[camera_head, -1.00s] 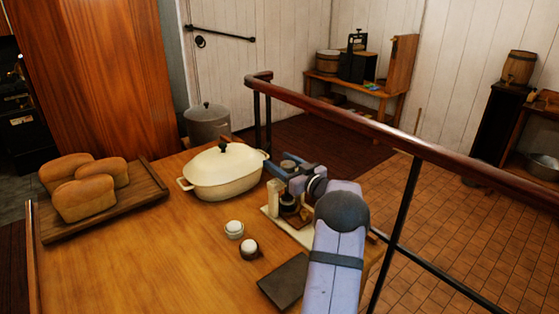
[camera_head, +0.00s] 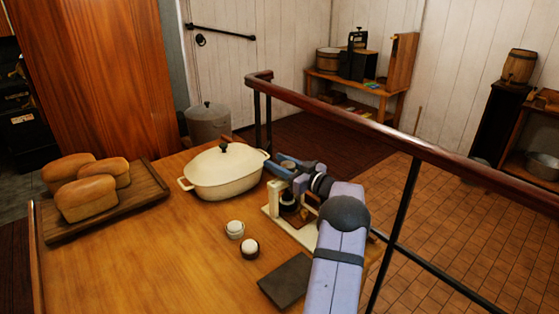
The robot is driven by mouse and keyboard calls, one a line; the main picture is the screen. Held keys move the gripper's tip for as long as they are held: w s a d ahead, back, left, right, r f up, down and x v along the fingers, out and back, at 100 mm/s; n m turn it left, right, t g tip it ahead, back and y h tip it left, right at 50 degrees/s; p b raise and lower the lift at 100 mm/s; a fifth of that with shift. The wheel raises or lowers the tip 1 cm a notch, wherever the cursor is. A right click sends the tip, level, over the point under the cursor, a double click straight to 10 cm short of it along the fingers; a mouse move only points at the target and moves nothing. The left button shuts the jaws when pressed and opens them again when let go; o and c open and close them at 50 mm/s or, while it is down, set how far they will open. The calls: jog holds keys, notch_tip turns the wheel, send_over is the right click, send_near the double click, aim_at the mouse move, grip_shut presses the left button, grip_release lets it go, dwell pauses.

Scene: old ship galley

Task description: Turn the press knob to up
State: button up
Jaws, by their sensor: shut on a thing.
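The press (camera_head: 272,198) stands on the wooden table near its right edge, with a cream frame and base and dark round parts low inside it. My gripper (camera_head: 286,166) is at the top of the press, reached over from the right. Its blue-grey fingers are shut around a small round grey knob (camera_head: 288,163), seen only in part between them. My gripper and wrist cover much of the press top, so the knob's pointing direction cannot be read.
A cream lidded pot (camera_head: 222,176) stands close left of the press. Bread loaves sit on a board (camera_head: 150,202) at the left. A railing (camera_head: 400,145) runs behind my arm.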

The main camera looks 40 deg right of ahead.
jog(key=shift+s+a+r+n+g+y, duration=0.1)
jog(key=shift+a+n+g+y, duration=0.2)
jog(key=shift+n+y, duration=0.65)
jog(key=shift+s+a+r+n+g+y, duration=0.1)
jog(key=shift+a+n+g+y, duration=0.3)
jog(key=shift+y, duration=0.95)
jog(key=shift+d+n, duration=0.15)
jog(key=shift+n, duration=0.1)
jog(key=shift+f, duration=0.1)
jog(key=o, duration=1)
jog(key=shift+o, duration=0.2)
jog(key=b+v, duration=0.2)
jog(key=v, duration=0.5)
jog(key=shift+s+f, duration=0.1)
